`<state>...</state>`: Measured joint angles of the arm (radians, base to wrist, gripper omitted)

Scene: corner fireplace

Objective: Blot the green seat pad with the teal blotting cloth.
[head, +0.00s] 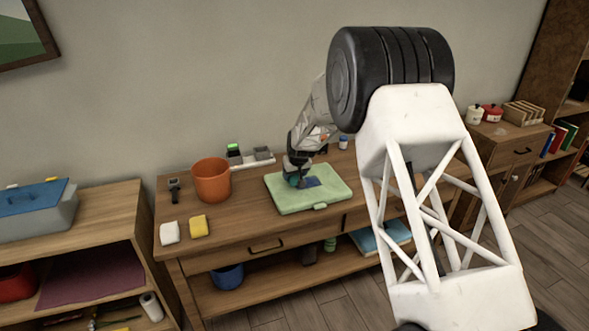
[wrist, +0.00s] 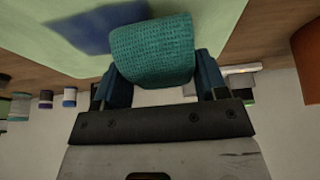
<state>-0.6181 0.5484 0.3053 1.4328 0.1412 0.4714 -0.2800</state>
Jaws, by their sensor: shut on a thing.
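The green seat pad (head: 327,200) lies flat on the wooden table. It also shows at the top of the wrist view (wrist: 60,52). A dark blue patch (head: 312,182) shows on the pad, and in the wrist view (wrist: 92,28) it lies beside the cloth. My gripper (head: 293,177) is over the pad's left part. In the wrist view my gripper (wrist: 155,80) is shut on the teal blotting cloth (wrist: 152,50), which looks bunched between the fingers. In the head view the teal cloth (head: 293,182) is small and partly hidden. I cannot tell whether it touches the pad.
An orange pot (head: 211,181) stands left of the pad. A white block (head: 170,233) and a yellow block (head: 199,226) lie at the table's front left. Bare tabletop shows between pot and pad.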

